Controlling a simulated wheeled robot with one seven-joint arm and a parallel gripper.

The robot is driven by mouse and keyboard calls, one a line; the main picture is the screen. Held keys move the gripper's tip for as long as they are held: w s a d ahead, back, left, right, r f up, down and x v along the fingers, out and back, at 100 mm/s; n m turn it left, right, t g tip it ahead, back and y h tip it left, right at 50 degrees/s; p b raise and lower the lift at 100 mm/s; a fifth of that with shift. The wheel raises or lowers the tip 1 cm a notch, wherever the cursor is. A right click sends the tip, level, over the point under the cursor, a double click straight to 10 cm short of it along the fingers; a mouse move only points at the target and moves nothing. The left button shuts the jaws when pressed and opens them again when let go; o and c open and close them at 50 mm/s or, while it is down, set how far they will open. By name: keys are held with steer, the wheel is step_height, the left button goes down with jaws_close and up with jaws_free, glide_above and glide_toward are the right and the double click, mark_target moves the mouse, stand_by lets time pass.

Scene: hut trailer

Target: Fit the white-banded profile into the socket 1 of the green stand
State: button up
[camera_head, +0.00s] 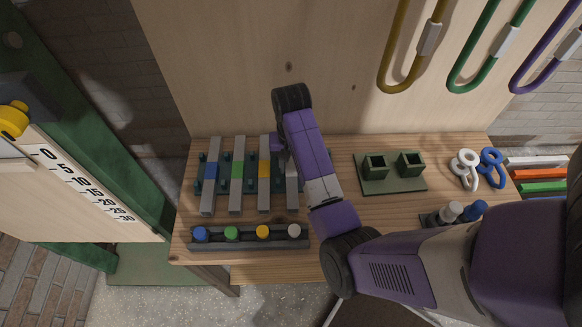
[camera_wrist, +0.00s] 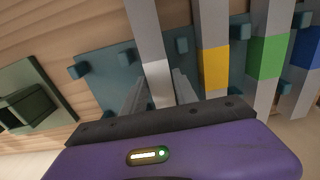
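The white-banded profile (camera_wrist: 150,35) is a grey bar with a white band. It lies in the teal rack (camera_wrist: 105,65) as the end bar of a row, beside the yellow-banded profile (camera_wrist: 215,65). In the head view the white-banded profile (camera_head: 292,190) is partly hidden by my arm. My gripper (camera_wrist: 160,78) is at the white band, with one finger on each side of the bar; it looks open, with narrow gaps. The green stand (camera_head: 393,184) has two square sockets and stands right of the rack; both look empty. Its edge shows in the wrist view (camera_wrist: 45,80).
Green-banded (camera_head: 237,185) and blue-banded (camera_head: 210,185) profiles lie in the rack. A dark strip with coloured knobs (camera_head: 248,245) is in front. White and blue rings (camera_head: 465,168) lie right of the stand. A wooden panel (camera_head: 320,50) rises behind the bench.

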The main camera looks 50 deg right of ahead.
jaws_close()
